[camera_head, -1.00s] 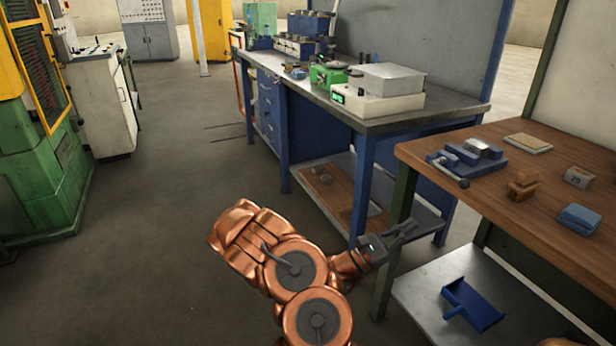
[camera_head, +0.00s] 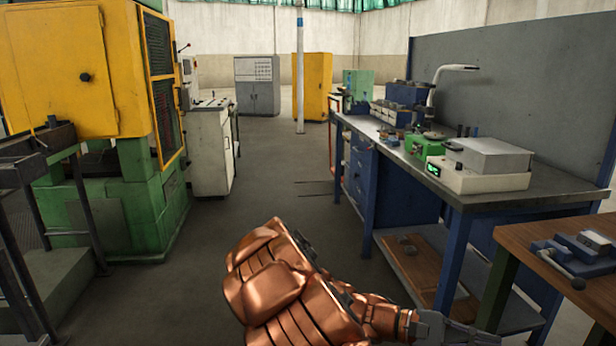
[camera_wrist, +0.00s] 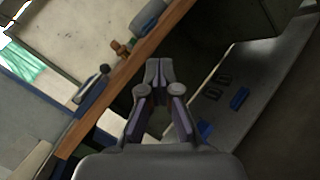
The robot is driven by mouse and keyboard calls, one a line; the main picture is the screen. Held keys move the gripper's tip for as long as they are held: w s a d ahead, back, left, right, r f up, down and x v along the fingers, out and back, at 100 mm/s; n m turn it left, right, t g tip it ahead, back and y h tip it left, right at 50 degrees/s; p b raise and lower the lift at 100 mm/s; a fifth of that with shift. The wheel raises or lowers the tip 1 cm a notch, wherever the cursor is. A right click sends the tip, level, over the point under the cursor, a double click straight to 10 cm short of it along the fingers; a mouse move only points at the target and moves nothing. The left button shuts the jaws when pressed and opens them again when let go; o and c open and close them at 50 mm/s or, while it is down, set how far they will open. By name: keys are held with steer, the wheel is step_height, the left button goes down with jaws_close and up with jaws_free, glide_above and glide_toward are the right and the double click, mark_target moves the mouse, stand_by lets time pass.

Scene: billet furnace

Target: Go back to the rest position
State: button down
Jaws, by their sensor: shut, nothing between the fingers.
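My copper-coloured arm is folded low in the middle of the head view. My gripper (camera_head: 478,336) reaches to the right at the bottom edge of that view, beside the wooden bench, and is partly cut off. In the wrist view my gripper (camera_wrist: 159,66) has its fingertips together with nothing between them. The wooden bench edge (camera_wrist: 125,79) runs slantwise behind the fingers there. I cannot tell how far the fingers are from it.
The wooden bench (camera_head: 532,249) with a blue vise (camera_head: 578,254) is at lower right. A blue workbench (camera_head: 458,196) carries a white instrument (camera_head: 474,178). A green and yellow machine (camera_head: 128,190) stands left. The grey floor (camera_head: 270,190) between them is clear. A lower shelf (camera_wrist: 240,95) holds blue items.

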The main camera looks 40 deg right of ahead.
steer(key=w+a+f+n+t+y, duration=0.2)
steer(key=w+a+t, duration=0.25)
steer(key=a, duration=0.75)
steer(key=w+a+f+n+t+y, duration=0.15)
steer(key=w+a+t+y, duration=0.35)
steer(key=a, duration=0.7)
steer(key=w+a+f+n+t, duration=0.1)
steer(key=w+a+f+t, duration=0.35)
steer(key=a, duration=0.75)
step_height(320, 180, up, 21)
steer(key=s+t+p, duration=0.1)
steer(key=t+p, duration=0.1)
steer(key=p, duration=1.6)
steer(key=shift+s+d+r+t+p, duration=0.15)
steer(key=shift+d+r+t+p, duration=0.05)
steer(key=shift+d+t+p, duration=0.15)
